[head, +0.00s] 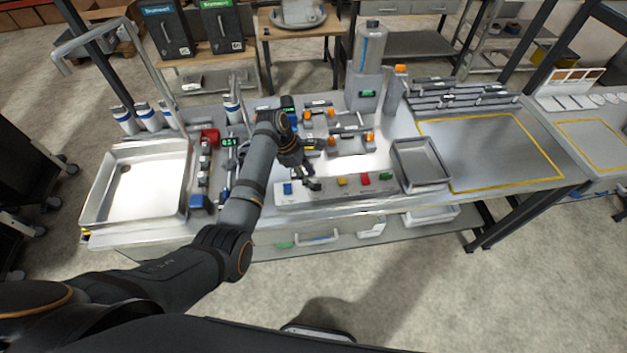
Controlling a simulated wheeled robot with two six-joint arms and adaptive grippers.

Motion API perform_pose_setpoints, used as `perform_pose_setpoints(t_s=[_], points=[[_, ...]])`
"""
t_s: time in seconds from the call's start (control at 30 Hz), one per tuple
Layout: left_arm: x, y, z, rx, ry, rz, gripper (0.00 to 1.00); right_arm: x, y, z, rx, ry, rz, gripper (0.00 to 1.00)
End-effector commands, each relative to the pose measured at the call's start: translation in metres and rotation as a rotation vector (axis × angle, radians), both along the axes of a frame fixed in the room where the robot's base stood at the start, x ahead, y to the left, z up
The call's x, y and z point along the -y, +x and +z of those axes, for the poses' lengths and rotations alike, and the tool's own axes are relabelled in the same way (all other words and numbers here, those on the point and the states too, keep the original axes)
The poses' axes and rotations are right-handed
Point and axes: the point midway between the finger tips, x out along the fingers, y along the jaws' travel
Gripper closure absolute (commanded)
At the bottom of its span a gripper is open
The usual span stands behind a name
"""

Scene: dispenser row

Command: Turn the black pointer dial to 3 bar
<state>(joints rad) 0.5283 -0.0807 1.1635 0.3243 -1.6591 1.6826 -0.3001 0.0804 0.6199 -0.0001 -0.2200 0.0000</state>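A pale control panel (330,190) stands along the front edge of the steel bench, with a row of coloured controls on it. A small black part (314,184) on the panel, between the blue and the yellow controls, looks like the pointer dial. Its marks and pointing direction are too small to read. My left gripper (309,176) reaches down from the left, right at this black part and partly over it. I cannot tell whether it touches the part, or whether its fingers are open or shut. My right gripper is not in view.
The panel also carries a blue (288,188), a yellow (341,181), a red (365,178) and a green control. A grey tray (421,183) stands right of it. Orange-topped fittings (368,138) stand behind. A steel sink (183,185) is at left; the yellow-outlined area (490,150) is clear.

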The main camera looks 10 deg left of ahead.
Motion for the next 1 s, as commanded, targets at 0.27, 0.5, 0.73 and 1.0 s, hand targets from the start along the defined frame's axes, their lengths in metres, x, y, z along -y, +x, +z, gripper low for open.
perform_pose_setpoints(t_s=[0.27,0.5,0.73,1.0], points=[[0.016,0.001,-0.037,0.000,0.000,0.000,0.63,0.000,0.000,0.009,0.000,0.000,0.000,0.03],[0.017,0.001,-0.043,0.002,0.001,0.000,0.63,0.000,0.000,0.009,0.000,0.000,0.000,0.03],[0.017,0.001,-0.043,0.002,0.001,0.000,0.82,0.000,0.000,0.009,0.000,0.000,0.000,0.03],[0.017,0.001,-0.043,0.002,0.001,0.000,1.00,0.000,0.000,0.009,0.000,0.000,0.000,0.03]])
